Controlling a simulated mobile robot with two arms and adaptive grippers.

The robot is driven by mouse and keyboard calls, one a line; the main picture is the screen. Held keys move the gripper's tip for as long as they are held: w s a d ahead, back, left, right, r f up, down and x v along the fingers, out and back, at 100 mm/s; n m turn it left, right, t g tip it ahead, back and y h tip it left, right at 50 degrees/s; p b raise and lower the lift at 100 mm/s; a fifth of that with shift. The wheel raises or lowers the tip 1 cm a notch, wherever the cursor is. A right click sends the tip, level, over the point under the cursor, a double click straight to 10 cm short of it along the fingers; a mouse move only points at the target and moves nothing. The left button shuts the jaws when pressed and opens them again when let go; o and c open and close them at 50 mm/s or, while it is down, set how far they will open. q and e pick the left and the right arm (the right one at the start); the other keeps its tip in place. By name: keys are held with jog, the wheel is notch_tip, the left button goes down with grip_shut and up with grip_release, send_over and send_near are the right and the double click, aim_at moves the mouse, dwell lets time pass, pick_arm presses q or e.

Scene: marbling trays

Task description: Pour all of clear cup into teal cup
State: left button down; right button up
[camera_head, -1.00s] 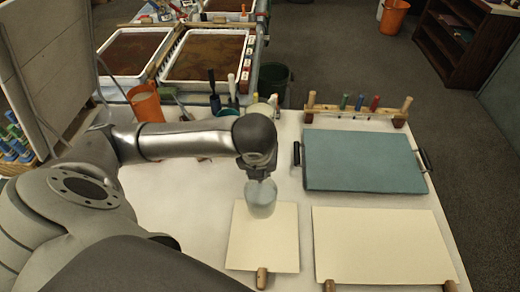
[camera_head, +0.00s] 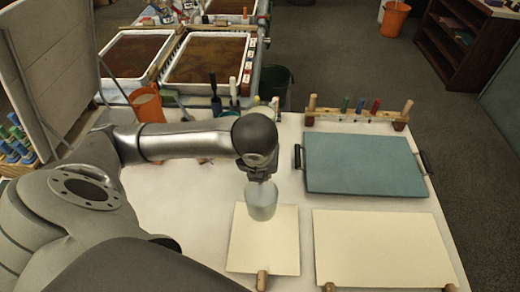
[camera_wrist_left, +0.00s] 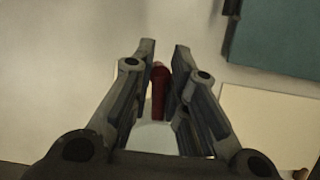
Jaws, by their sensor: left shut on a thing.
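My left gripper (camera_head: 260,174) is shut on a pale, see-through cup (camera_head: 261,202). The cup hangs below the fingers, in front of the cream sheet at the middle of the table. In the left wrist view, the two fingers of the left gripper (camera_wrist_left: 163,48) flank a dark red piece (camera_wrist_left: 158,88), with a pale rounded shape below it, probably the cup. I cannot tell what is in the cup. My right gripper is not in view.
Cream sheets (camera_head: 380,245) lie at the front right. A teal board (camera_head: 364,163) with dark handles lies behind them. A wooden rack (camera_head: 355,116) stands at the back. White table shows left of the sheets.

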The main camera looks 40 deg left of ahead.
pick_arm(q)
jog(key=shift+r+p, duration=1.1)
jog(key=shift+r, duration=1.4)
